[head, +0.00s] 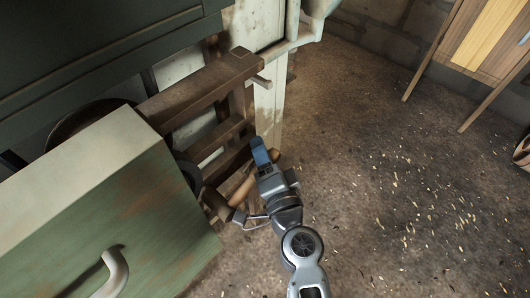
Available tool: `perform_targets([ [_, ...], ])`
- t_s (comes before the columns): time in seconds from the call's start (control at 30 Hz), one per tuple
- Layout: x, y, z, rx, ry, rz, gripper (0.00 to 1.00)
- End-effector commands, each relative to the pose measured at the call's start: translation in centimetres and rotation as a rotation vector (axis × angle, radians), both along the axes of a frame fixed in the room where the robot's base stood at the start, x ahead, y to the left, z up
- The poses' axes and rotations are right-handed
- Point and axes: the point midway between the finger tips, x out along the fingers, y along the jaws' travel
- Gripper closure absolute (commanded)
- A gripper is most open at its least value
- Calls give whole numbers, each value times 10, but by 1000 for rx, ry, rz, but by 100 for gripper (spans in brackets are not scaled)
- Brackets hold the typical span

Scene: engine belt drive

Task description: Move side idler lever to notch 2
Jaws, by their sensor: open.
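My gripper (262,152) is in the middle of the head view, at the end of my grey arm. It is open, and a blue finger points up and left toward the wooden frame. A tan rounded bar (242,189) lies just left of the gripper and runs partly behind it. This may be the side idler lever, but I cannot tell for certain. I cannot tell whether the gripper touches the bar. No notches or notch numbers can be made out; the area behind the gripper is hidden.
A green box-shaped housing (135,215) with a pale handle (110,272) fills the lower left. A wooden frame (205,88) with a short grey peg (261,81) stands behind it. A wooden cabinet (482,38) is at the upper right. The speckled floor (390,190) to the right is open.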

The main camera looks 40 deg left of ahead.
Motion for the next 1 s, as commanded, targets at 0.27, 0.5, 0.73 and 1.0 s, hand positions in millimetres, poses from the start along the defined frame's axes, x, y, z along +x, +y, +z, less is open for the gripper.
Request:
perform_targets([
  [0.27,1,1,0,0,0,0,41],
  [0.5,1,1,0,-1,-1,0,64],
  [0.73,1,1,0,-1,-1,0,86],
  [1.0,1,1,0,-1,0,0,100],
])
